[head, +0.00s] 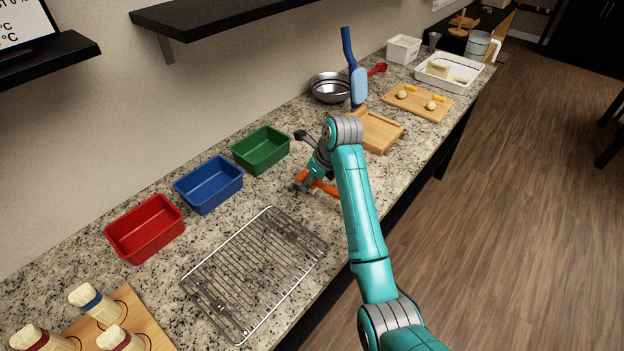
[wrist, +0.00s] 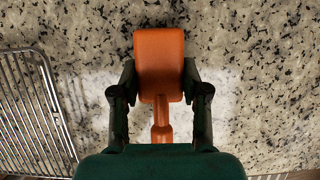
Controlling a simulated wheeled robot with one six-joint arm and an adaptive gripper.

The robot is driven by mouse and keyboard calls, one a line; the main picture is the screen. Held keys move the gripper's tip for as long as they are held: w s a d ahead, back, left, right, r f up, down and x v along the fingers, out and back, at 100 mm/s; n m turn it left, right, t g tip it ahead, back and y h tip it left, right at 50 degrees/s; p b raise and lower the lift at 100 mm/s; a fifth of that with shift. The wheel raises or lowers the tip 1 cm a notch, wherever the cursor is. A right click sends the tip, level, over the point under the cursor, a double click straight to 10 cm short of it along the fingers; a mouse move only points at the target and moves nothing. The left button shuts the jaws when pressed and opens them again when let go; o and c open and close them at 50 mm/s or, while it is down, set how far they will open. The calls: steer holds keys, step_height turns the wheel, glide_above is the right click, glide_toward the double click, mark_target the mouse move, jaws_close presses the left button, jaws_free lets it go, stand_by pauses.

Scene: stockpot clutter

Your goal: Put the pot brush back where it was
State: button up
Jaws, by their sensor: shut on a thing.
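My gripper (head: 304,183) is low over the granite counter, between the green bin and the wire rack's far end. It is shut on an orange brush-like tool (wrist: 160,62), which I take to be the pot brush. In the wrist view my gripper's fingers (wrist: 160,82) press both sides of its broad head, and its narrower handle runs back toward the palm. In the head view the orange tool (head: 326,187) is partly hidden by my gripper and arm. I cannot tell whether it touches the counter.
A wire rack (head: 253,272) lies nearby; red (head: 145,228), blue (head: 208,184) and green (head: 261,149) bins line the wall side. Beyond are a wooden board (head: 378,130), a blue long-handled tool (head: 358,84), a steel bowl (head: 329,88) and a red-handled item (head: 377,69).

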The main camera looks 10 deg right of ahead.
steer(key=shift+f, duration=0.6)
steer(key=o, duration=1.3)
steer(key=shift+o, duration=0.2)
steer(key=v, duration=0.6)
steer(key=shift+r, duration=0.25)
steer(key=shift+s+d+r, duration=0.15)
steer(key=shift+s+r, duration=0.15)
steer(key=shift+r, duration=0.1)
